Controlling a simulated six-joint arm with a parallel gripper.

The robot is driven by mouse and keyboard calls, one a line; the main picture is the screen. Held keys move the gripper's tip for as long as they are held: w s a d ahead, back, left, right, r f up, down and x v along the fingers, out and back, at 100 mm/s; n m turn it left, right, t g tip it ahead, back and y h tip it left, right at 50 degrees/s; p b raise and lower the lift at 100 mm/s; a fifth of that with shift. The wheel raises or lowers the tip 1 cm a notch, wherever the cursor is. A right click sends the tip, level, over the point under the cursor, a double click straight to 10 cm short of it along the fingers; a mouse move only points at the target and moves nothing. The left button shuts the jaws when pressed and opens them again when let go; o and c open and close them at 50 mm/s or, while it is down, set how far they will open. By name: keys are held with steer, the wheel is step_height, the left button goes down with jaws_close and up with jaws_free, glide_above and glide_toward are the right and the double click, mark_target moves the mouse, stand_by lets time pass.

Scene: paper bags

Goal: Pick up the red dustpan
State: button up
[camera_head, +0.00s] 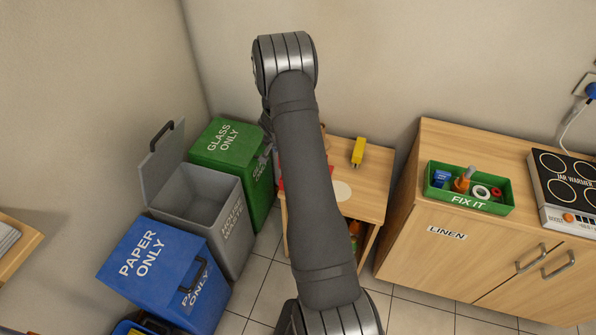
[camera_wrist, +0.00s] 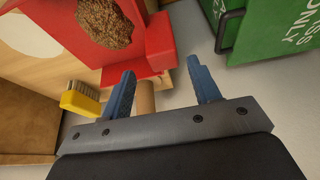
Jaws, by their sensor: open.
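The red dustpan (camera_wrist: 88,45) lies on the wooden table, with a brown crumbly heap on its pan, in the wrist view. In the head view only slivers of red (camera_head: 281,184) show beside my arm. A tan cylindrical handle (camera_wrist: 145,98) extends from the dustpan's red end. My gripper (camera_wrist: 160,66) is open, its two blue fingers at the dustpan's handle end. The handle appears between the fingers, closer to the left one; I cannot tell whether they touch. In the head view my arm hides most of the dustpan.
A yellow brush (camera_wrist: 80,99) and a pale round item (camera_head: 342,191) lie on the table (camera_head: 374,185). A green glass bin (camera_head: 222,150) stands close to my gripper, with an open grey bin (camera_head: 232,225) and blue paper bin (camera_head: 150,255) nearby. A cabinet (camera_head: 440,255) stands right.

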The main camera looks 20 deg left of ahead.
steer(key=f, duration=0.3)
steer(key=shift+w+a+f, duration=0.3)
steer(key=shift+w+f, duration=0.25)
steer(key=shift+f, duration=0.3)
jaws_close()
steer(key=shift+r, duration=0.1)
